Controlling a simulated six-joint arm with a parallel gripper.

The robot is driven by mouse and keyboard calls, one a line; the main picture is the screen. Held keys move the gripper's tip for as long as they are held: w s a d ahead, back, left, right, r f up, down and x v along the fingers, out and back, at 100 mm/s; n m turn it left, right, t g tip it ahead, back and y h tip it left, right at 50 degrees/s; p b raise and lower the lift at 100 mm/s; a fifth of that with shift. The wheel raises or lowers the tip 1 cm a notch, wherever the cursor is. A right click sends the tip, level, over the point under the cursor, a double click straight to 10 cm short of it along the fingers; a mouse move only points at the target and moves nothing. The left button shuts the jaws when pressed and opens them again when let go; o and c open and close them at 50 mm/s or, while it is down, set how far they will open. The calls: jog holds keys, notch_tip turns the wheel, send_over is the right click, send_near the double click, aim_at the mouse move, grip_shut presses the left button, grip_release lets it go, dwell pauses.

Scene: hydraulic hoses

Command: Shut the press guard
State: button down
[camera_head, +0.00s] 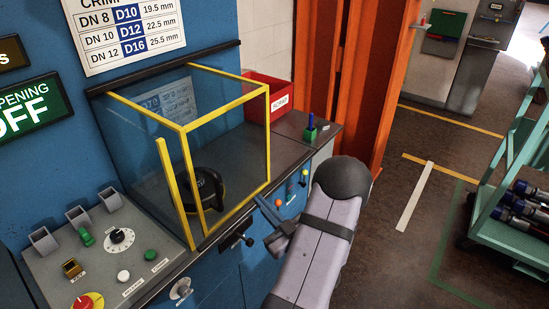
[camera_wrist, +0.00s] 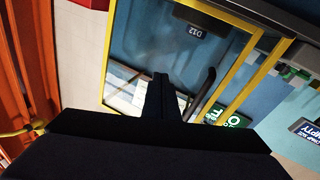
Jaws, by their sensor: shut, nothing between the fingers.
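The press guard (camera_head: 225,106) is a clear box with yellow edges over the press on the grey bench. A separate yellow upright (camera_head: 173,190) stands at its front left, beside the corner post; I cannot tell how far the guard is open. In the wrist view, yellow bars of the guard (camera_wrist: 233,84) and clear panes lie beyond my gripper. A dark curved bar (camera_wrist: 201,94) shows just right of the fingers. My gripper (camera_wrist: 160,78) is shut and empty, pointing toward the guard. Contact cannot be told. In the head view my arm is in front of the bench, right of the guard.
A black round part (camera_head: 203,187) sits inside the guard. A control panel (camera_head: 100,250) with knobs and buttons is at left. A red bin (camera_head: 262,105) stands behind the guard. Small coloured levers (camera_head: 290,187) line the bench front. A teal rack (camera_head: 500,200) stands far right; floor between is clear.

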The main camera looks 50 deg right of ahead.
jog(key=d+r+m+b, duration=0.1)
jog(key=d+r+m, duration=0.1)
jog(key=d+m, duration=0.8)
jog(key=w+d+r+m+g, duration=0.1)
jog(key=d+r+m, duration=0.1)
jog(key=d+m, duration=0.8)
jog(key=shift+w+d+r+m+b, duration=0.15)
jog(key=shift+d+r+m+b, duration=0.25)
jog(key=shift+m, duration=0.1)
jog(key=w+p, duration=0.5)
jog(key=w, duration=0.4)
jog(key=shift+w+a, duration=0.2)
jog(key=shift+a, duration=0.2)
